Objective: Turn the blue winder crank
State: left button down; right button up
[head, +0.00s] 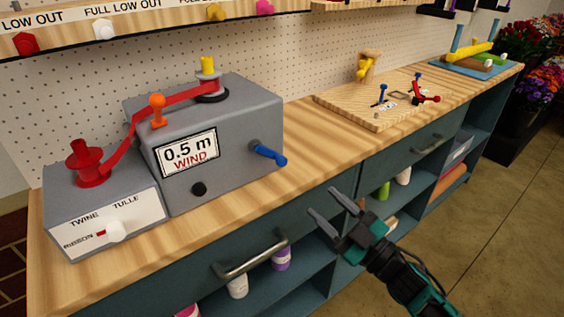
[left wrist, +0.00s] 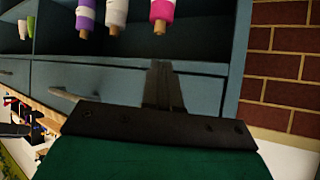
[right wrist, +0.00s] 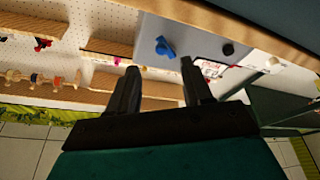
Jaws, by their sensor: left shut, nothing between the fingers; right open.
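The blue winder crank (head: 268,155) sticks out of the right side of the front face of the grey winder box (head: 235,115). It points right and slightly down. In the right wrist view the crank (right wrist: 165,47) shows beyond the fingertips, near the gap between them. My right gripper (head: 325,207) is open and empty, in front of the counter, to the right of and below the crank, apart from it. My left gripper (left wrist: 163,78) is shut and empty in the left wrist view, facing the cabinet front. It is out of the head view.
The wooden counter (head: 310,148) is clear right of the winder. A drawer handle (head: 250,257) juts out below the counter edge. A wooden board (head: 345,108) with small tools lies farther right. A red ribbon (head: 185,97) runs from a red spool (head: 85,165) across the winder.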

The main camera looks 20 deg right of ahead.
aim_at(285, 164)
jog(key=shift+n+y, duration=0.7)
jog(key=shift+y, duration=0.1)
jog(key=x, duration=0.9)
jog(key=r+p+x, duration=0.1)
jog(key=x, duration=0.3)
jog(key=shift+a, duration=0.1)
jog(key=shift+c, duration=0.3)
